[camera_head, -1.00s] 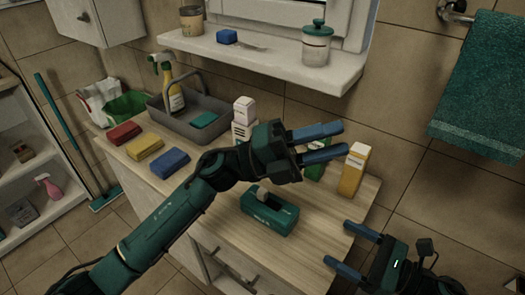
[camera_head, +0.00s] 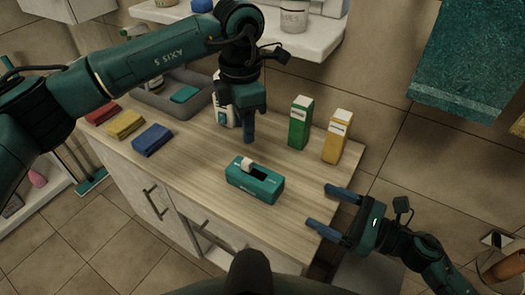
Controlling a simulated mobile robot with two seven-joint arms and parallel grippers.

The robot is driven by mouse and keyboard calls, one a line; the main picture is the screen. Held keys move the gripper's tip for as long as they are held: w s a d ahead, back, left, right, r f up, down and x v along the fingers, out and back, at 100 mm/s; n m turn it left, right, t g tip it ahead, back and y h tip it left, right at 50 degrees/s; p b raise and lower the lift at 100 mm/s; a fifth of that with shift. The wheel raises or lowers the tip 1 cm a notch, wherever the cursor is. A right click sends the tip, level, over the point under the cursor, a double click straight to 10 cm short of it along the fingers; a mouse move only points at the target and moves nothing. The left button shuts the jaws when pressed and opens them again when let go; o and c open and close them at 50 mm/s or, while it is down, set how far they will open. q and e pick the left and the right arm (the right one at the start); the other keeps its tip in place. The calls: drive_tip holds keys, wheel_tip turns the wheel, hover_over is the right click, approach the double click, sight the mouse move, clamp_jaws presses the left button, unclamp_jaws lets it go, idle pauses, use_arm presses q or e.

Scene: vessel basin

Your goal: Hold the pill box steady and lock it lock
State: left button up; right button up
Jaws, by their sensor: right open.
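The pill box, a teal box (camera_head: 262,190) with light lettering on its side, lies on the wooden counter near its front edge. Its top has a dark recess with a small white-grey piece (camera_head: 248,163) at the left end, apparently the lock. My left gripper (camera_head: 249,138) points down above the counter behind the box, apart from it. Only one blue finger shows clearly, so its opening cannot be read. My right gripper (camera_head: 317,205) is open and empty, right of the box, with its blue fingers pointing left towards it.
A green carton (camera_head: 299,125) and a yellow carton (camera_head: 336,138) stand behind the box to the right. A white bottle (camera_head: 223,108) is beside my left gripper. The counter around the box is clear.

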sight(277, 184)
drive_tip(key=x, duration=1.2)
drive_tip(key=shift+a, duration=0.1)
drive_tip(key=shift+c, duration=0.6)
use_arm(q)
drive_tip(key=shift+c, duration=0.3)
use_arm(e)
drive_tip(key=c, duration=1)
use_arm(q)
drive_tip(key=shift+w+a, duration=0.15)
drive_tip(key=shift+c, duration=1.4)
drive_tip(key=w+a+m, duration=0.1)
drive_tip(key=a+m, duration=0.1)
drive_tip(key=m, duration=0.1)
drive_tip(key=w+a+m+g+h, duration=0.1)
drive_tip(key=w+a+m, duration=0.1)
drive_tip(key=m, duration=0.1)
drive_tip(key=w+a+m+h, duration=0.1)
drive_tip(key=a+m, duration=0.1)
drive_tip(key=m, duration=0.1)
drive_tip(key=shift+w+a+r, duration=0.1)
drive_tip(key=shift+w+a, duration=0.1)
drive_tip(key=shift+a, duration=0.15)
clamp_jaws()
drive_tip(key=shift+w+a+m+g, duration=0.3)
drive_tip(key=shift+a+m, duration=0.2)
drive_tip(key=shift+m, duration=0.3)
